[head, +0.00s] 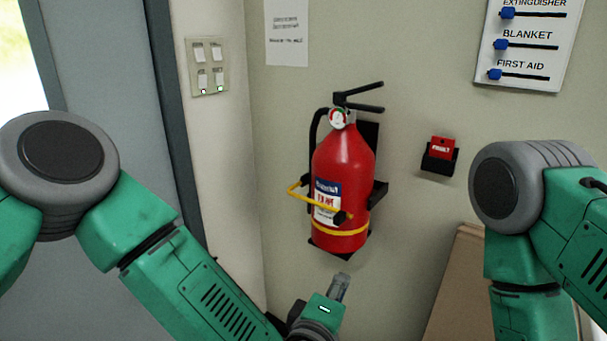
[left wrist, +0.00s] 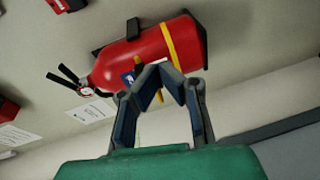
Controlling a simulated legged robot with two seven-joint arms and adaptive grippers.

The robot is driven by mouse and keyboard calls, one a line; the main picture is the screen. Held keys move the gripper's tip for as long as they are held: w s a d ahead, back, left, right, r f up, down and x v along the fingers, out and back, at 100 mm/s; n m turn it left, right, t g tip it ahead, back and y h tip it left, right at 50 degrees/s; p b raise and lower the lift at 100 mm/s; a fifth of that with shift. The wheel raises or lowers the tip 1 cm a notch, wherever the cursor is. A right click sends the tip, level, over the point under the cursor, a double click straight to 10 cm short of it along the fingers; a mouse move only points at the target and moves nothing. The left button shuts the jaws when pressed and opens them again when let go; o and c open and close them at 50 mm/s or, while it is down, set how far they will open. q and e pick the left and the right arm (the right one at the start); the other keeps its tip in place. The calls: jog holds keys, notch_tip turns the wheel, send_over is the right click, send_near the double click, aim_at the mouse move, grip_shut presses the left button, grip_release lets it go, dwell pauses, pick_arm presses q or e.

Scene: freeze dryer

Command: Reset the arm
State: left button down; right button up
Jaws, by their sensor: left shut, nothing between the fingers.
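My left arm comes in from the left and bends down to the bottom centre. My left gripper (head: 340,286) is below the fire extinguisher in the head view, apart from it. In the left wrist view its two fingers (left wrist: 159,76) come together at the tips with nothing between them, so it is shut and empty. My right arm shows at the right, but its gripper is out of view.
A red fire extinguisher (head: 343,165) hangs in a black wall bracket with a yellow strap (head: 302,184); it also shows in the left wrist view (left wrist: 140,52). A red box marked FAULT (head: 441,146), a switch panel (head: 207,66) and a label board (head: 526,42) are on the wall.

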pick_arm(q)
jog(key=s+a+f+m+g+y, duration=0.1)
jog(key=s+a+f+m+g, duration=0.35)
jog(key=a+f, duration=0.35)
jog(key=s+a+f+m+g+y, duration=0.1)
jog(key=s+a+f+m+g, duration=0.2)
jog(key=s+a+f, duration=0.55)
jog(key=s+a+f+m+g+y, duration=0.2)
jog(key=s+a+f+g, duration=0.1)
jog(key=s+a, duration=0.4)
jog(key=s+a+f+m+g+y, duration=0.2)
jog(key=s+a, duration=0.6)
jog(key=a, duration=0.5)
notch_tip(320, 180, down, 3)
jog(key=shift+a+f+g+y, duration=0.1)
jog(key=shift+a+g+y, duration=0.2)
jog(key=shift+g+y, duration=0.6)
jog(key=shift+w, duration=0.2)
